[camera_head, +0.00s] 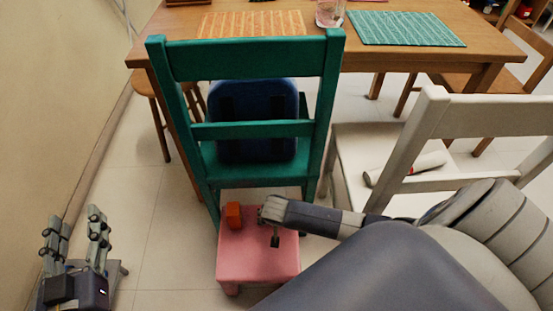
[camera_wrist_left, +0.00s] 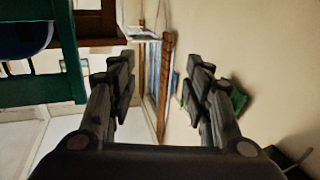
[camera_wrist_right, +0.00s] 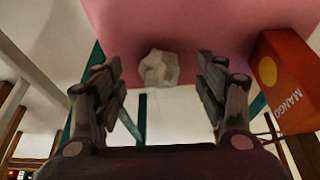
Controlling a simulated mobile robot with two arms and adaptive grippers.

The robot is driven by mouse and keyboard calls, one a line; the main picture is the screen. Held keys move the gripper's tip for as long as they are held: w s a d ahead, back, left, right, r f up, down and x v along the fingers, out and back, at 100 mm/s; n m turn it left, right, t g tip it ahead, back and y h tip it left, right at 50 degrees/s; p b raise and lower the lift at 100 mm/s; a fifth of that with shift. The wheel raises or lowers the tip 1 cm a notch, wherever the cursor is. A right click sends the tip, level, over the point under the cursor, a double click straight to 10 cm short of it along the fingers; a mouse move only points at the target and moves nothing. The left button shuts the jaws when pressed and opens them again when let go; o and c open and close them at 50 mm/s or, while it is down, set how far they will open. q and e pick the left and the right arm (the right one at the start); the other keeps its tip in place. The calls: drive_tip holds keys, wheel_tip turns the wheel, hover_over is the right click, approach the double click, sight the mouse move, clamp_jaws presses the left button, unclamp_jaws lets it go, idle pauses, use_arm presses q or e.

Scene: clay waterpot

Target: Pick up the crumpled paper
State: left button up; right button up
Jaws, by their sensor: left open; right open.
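The crumpled paper (camera_wrist_right: 159,68) is a small whitish-grey lump on the pink stool (camera_head: 255,265), by its edge in the right wrist view. My right gripper (camera_head: 269,223) is over the stool in the head view, and its arm comes in from the right. In the right wrist view its fingers are open, with the paper framed between and beyond their tips. I cannot make out the paper in the head view, where the right gripper covers that spot. My left gripper (camera_head: 75,238) is open and empty at the lower left, away from the stool.
An orange mango box (camera_wrist_right: 288,82) stands on the stool beside the right gripper; it also shows in the head view (camera_head: 233,215). A green chair (camera_head: 250,60) holding a blue backpack (camera_head: 257,120) stands just behind the stool. A white chair (camera_head: 440,120) is at right.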

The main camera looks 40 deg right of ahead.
drive_tip(key=shift+b+x, duration=0.5)
drive_tip(key=shift+x, duration=0.55)
use_arm(q)
drive_tip(key=r+t, duration=0.1)
drive_tip(key=r, duration=0.1)
drive_tip(key=r+t, duration=0.1)
drive_tip(key=r, duration=0.1)
drive_tip(key=r+t+h, duration=0.1)
drive_tip(key=r, duration=0.1)
drive_tip(key=shift+s+d, duration=0.2)
drive_tip(key=shift+d, duration=0.1)
use_arm(e)
drive_tip(key=c, duration=0.8)
